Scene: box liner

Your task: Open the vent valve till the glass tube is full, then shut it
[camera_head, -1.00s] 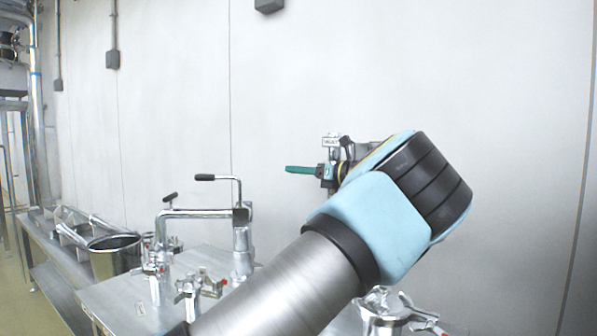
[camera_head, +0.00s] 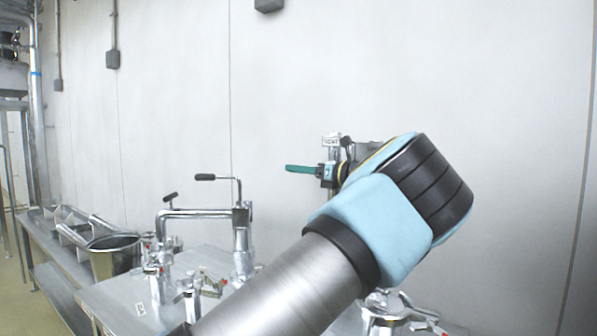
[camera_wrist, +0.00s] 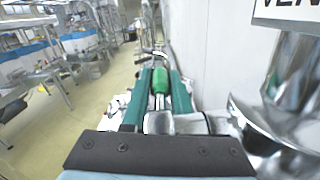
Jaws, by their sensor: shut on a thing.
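My gripper (camera_head: 291,168) is at the vent valve on the wall side of the bench, with its teal fingers pointing left. In the wrist view, the two teal fingers lie along both sides of the green valve handle (camera_wrist: 160,82) and are shut on it. The shiny valve body and pipe (camera_wrist: 290,85) are at the right of the wrist view. My forearm and wrist hide much of the valve in the head view. I cannot make out the glass tube or its level.
A steel bench (camera_head: 130,300) carries a bent pipe (camera_head: 195,213) with black-handled levers and several small red-handled valves. A steel bucket (camera_head: 112,255) stands at the left. A pale wall (camera_head: 480,80) is close behind my gripper. The aisle floor (camera_wrist: 95,95) is clear.

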